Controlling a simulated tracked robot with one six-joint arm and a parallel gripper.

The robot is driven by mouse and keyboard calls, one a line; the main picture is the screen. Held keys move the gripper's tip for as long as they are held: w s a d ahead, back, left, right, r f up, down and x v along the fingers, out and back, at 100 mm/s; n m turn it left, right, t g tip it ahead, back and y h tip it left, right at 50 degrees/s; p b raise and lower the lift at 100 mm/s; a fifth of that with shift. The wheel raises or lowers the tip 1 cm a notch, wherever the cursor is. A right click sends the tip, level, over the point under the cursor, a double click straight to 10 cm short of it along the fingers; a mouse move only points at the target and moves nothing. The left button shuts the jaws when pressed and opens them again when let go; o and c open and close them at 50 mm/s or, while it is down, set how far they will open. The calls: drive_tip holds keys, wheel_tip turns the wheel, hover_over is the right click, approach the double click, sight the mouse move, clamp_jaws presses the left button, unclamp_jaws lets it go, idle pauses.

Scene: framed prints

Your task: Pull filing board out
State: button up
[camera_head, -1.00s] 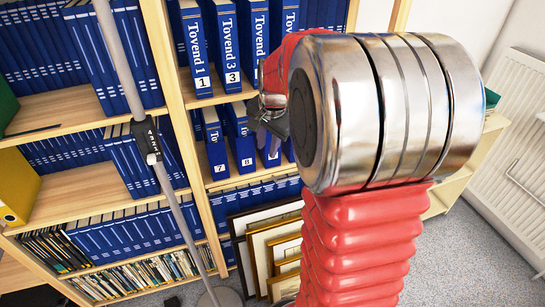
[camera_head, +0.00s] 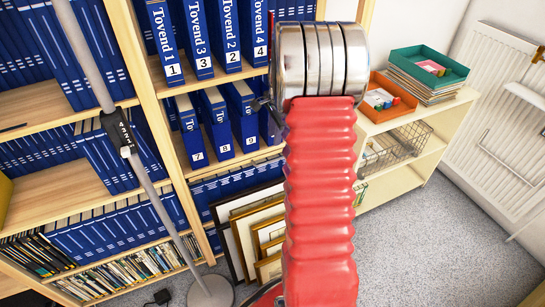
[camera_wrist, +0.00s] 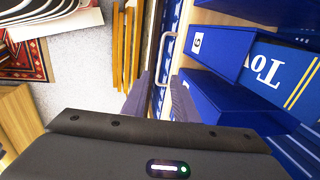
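The filing board (camera_head: 237,163) appears to be the pale wooden board under the blue binders 7, 8 and 9 in the head view. In the wrist view a pale metal handle (camera_wrist: 164,58) stands at the wood edge beside a binder numbered 9 (camera_wrist: 205,45). My gripper (camera_wrist: 160,88) has its two dark fingers apart, one on each side of the handle's near end. I cannot tell whether they touch it. In the head view my gripper (camera_head: 262,104) is a small dark shape beside binder 9, partly hidden behind my red arm.
Framed prints (camera_head: 255,232) lean below the shelves. A lamp pole (camera_head: 140,160) with a round base stands in front of the bookcase at left. A low shelf (camera_head: 405,150) with trays and a wire basket stands at right, near a radiator (camera_head: 510,110). The grey carpet is clear at front right.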

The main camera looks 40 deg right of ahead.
drive_tip(key=shift+f, duration=0.15)
approach(272, 161)
wheel_tip(272, 161, down, 7)
drive_tip(key=w, duration=0.1)
drive_tip(key=shift+w, duration=0.4)
drive_tip(key=shift+d, duration=0.1)
drive_tip(key=shift+c, duration=0.6)
clamp_jaws()
idle(0.7)
drive_tip(key=shift+s+d, duration=0.1)
drive_tip(key=shift+s, duration=0.15)
